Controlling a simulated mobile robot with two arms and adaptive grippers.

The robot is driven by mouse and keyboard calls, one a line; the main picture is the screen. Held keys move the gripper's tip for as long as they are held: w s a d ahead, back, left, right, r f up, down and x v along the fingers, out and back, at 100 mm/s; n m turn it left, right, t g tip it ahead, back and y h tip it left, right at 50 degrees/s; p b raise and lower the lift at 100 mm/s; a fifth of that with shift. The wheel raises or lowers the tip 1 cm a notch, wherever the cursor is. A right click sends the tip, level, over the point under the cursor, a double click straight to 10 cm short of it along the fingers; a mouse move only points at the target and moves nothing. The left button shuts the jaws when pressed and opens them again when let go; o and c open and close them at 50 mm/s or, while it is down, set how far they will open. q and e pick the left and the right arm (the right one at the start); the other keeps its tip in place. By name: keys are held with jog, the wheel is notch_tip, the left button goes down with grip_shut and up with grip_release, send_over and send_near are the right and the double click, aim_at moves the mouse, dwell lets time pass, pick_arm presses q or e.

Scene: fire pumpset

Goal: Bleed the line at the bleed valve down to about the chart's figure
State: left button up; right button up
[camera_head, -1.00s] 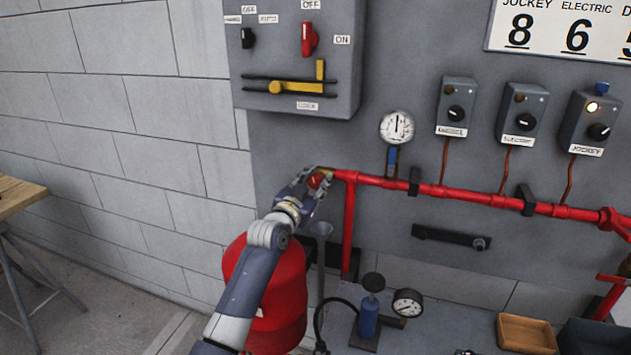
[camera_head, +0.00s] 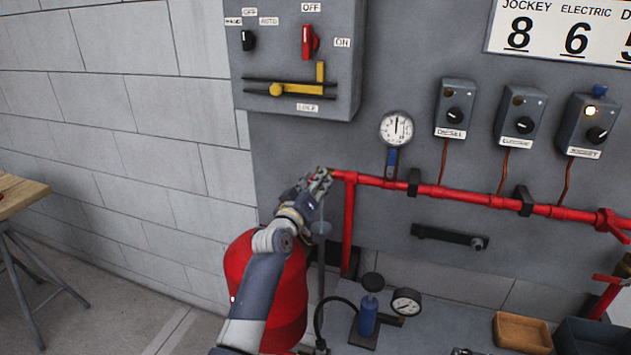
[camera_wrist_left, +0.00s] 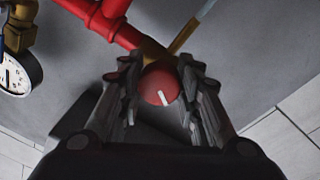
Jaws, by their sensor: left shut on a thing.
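The bleed valve's red round knob (camera_wrist_left: 158,88) with a white mark sits between the fingers of my left gripper (camera_wrist_left: 160,100) in the left wrist view. In the head view my left gripper (camera_head: 318,182) is at the left end of the red pipe (camera_head: 450,192) and hides the knob. It is shut on the knob. A pressure gauge (camera_head: 396,128) on the wall has its needle pointing near straight up. The chart (camera_head: 560,28) at the top right shows jockey 8 and electric 6; the rest is cut off. My right gripper is not in view.
Three controller boxes for diesel (camera_head: 455,108), electric (camera_head: 520,115) and jockey (camera_head: 588,125) hang above the pipe; the jockey's lamp is lit. A red tank (camera_head: 240,260) stands below my left arm. A blue hand pump (camera_head: 368,312) with a gauge (camera_head: 406,302) stands on the bench.

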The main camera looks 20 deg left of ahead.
pick_arm(q)
jog(key=shift+n, duration=0.6)
jog(key=shift+c, duration=0.2)
jog(key=o, duration=1.1)
jog(key=shift+s, duration=0.1)
jog(key=shift+s+f, duration=0.1)
jog(key=shift+s, duration=0.15)
jog(key=s, duration=0.7)
jog(key=s+a, duration=0.1)
jog(key=s, duration=0.3)
jog(key=shift+s+f, duration=0.1)
jog(key=shift+f, duration=0.25)
